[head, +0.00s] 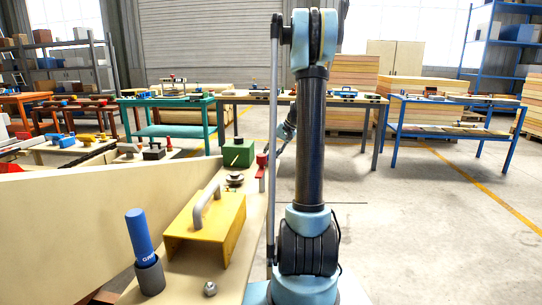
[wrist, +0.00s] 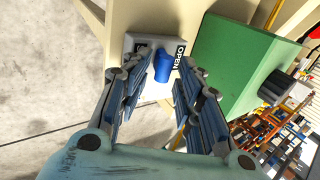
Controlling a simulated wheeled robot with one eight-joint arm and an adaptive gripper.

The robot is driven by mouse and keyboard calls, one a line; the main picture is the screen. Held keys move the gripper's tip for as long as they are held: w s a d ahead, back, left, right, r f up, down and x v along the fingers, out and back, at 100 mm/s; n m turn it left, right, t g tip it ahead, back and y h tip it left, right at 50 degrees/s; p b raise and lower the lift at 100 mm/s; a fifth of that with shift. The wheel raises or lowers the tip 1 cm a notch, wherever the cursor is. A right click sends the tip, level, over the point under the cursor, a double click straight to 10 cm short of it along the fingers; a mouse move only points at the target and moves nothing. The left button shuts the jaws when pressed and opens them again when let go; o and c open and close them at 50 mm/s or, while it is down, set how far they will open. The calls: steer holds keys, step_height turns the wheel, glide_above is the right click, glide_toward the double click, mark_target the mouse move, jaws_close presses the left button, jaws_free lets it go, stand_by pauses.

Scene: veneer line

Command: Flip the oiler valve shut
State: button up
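In the wrist view, the oiler valve shows as a short blue handle (wrist: 163,70) on a grey plate (wrist: 135,43) with a black and white OPEN label (wrist: 180,54) at its right. My gripper (wrist: 166,60) is open, with one finger on each side of the blue handle. The picture does not show clearly whether either finger touches it. A green box (wrist: 238,62) is just right of the valve. In the head view, the green box (head: 238,153) stands on the bench, my gripper is mostly hidden behind my arm, and the valve cannot be made out.
Other worktables stand behind. The floor (head: 430,220) on the right is clear.

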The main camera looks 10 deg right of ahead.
steer(key=shift+r, duration=0.1)
steer(key=v, duration=0.7)
steer(key=shift+d+r, duration=0.25)
steer(key=shift+d, duration=0.05)
steer(key=shift+s, duration=0.1)
